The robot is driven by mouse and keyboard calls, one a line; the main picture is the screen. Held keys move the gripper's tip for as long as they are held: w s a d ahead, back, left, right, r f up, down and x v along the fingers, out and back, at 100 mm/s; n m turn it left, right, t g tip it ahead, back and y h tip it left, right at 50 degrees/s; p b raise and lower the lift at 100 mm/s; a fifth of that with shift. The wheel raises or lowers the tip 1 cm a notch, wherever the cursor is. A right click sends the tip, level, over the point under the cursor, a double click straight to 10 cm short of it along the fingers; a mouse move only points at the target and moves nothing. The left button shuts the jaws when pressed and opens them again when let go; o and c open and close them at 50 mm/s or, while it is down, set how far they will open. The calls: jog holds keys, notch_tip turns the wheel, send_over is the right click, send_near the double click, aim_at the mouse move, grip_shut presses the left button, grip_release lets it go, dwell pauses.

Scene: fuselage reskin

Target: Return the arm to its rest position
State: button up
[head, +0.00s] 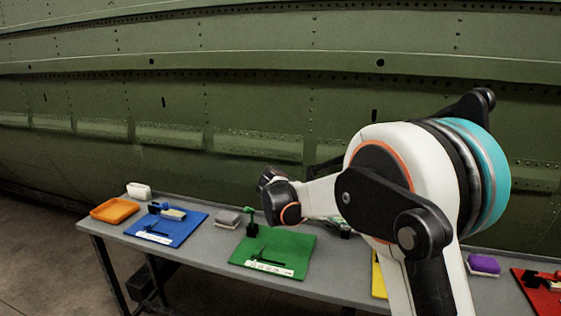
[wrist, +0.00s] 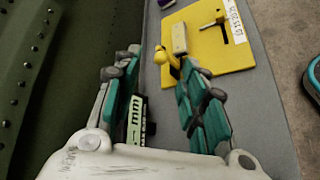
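My gripper (wrist: 158,95) shows in the wrist view with its two teal-padded fingers apart. I see nothing held between the pads. A small dark block with a pale green "mm" label (wrist: 136,120) shows beyond the fingers, partly covered by the left one. My white arm with a teal band (head: 420,190) is bent over the right half of the bench in the head view. My fingers cannot be made out there.
A grey bench (head: 330,275) runs along the green fuselage (head: 250,100). It carries an orange tray (head: 115,210), a blue mat (head: 165,230), a green mat (head: 290,250), a yellow mat (wrist: 235,50), a red mat (head: 540,300) and a purple-topped block (head: 484,264).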

jog(key=s+d+r+t+y, duration=0.1)
jog(key=s+d+r+y, duration=0.2)
jog(key=s, duration=0.4)
jog(key=s+a+f+m+t+y, duration=0.2)
jog(key=s+m+t+y, duration=0.1)
jog(key=s, duration=0.9)
jog(key=s+a+f+m+t+y, duration=0.1)
jog(key=s+a+m+t+y, duration=0.2)
jog(key=s+y, duration=0.3)
jog(key=s+m, duration=0.1)
jog(key=s, duration=0.4)
jog(key=shift+s+a+f+m+y, duration=0.2)
jog(key=shift+s+f+m+y, duration=0.1)
jog(key=shift+s+f+m, duration=0.1)
